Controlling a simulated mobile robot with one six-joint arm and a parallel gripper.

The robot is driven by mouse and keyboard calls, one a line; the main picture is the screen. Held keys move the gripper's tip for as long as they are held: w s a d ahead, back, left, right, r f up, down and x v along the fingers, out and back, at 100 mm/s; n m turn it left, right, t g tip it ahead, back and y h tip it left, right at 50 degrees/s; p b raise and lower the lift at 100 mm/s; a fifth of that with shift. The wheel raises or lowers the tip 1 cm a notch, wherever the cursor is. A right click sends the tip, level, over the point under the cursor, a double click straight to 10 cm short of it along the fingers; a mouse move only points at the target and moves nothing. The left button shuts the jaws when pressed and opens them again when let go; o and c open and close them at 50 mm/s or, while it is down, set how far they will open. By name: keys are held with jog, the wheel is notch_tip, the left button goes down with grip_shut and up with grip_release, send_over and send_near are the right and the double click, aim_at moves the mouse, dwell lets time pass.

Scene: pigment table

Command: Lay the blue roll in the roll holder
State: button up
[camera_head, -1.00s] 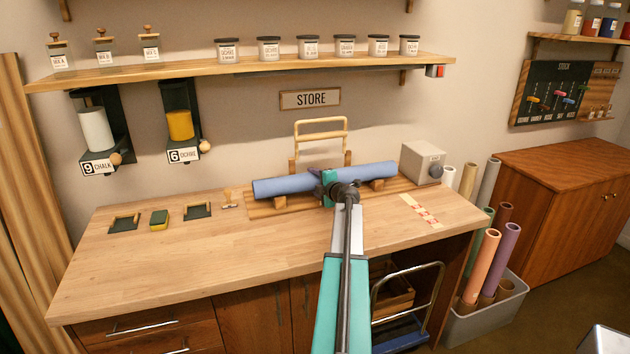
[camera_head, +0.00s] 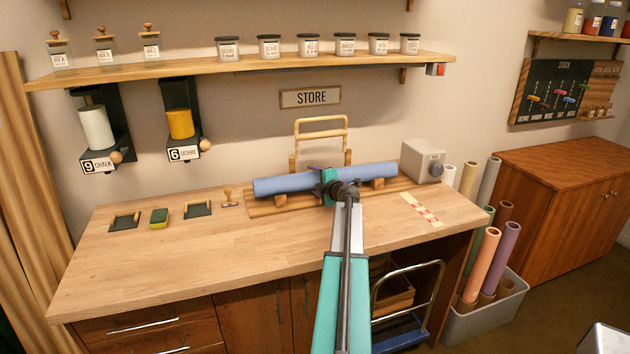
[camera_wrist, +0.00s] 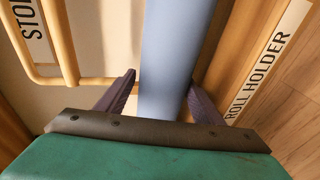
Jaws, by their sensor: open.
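The blue roll (camera_head: 285,185) lies lengthwise over the wooden roll holder (camera_head: 264,206) at the back of the bench. Its right part rests at or just above a wooden support block. In the wrist view the blue roll (camera_wrist: 172,55) runs between the two fingers of my gripper (camera_wrist: 160,95), with a gap to each finger. My gripper (camera_head: 330,188) is open around the middle of the roll. The holder's label strip (camera_wrist: 268,60) shows at right. My arm hides part of the roll and holder in the head view.
A wooden frame (camera_head: 321,122) stands behind the roll. A grey box (camera_head: 423,160) is near the right end. A stamp (camera_head: 229,198), dark trays (camera_head: 198,209) and a sponge (camera_head: 159,217) lie to the left. The front of the bench (camera_head: 180,262) is clear.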

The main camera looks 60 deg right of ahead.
jog(key=shift+s+a+f, duration=0.1)
jog(key=shift+a+f, duration=0.1)
jog(key=shift+f, duration=0.35)
jog(key=shift+s, duration=0.1)
jog(key=shift+s+a, duration=0.15)
jog(key=v, duration=0.3)
jog(key=b+v, duration=0.1)
jog(key=v, duration=0.7)
jog(key=shift+r, duration=0.25)
jog(key=shift+s+a+r+b, duration=0.15)
jog(key=shift+s+r, duration=0.15)
jog(key=shift+s, duration=0.2)
jog(key=shift+s+a+r+b, duration=0.15)
jog(key=shift+s+r, duration=0.1)
jog(key=shift+s, duration=0.2)
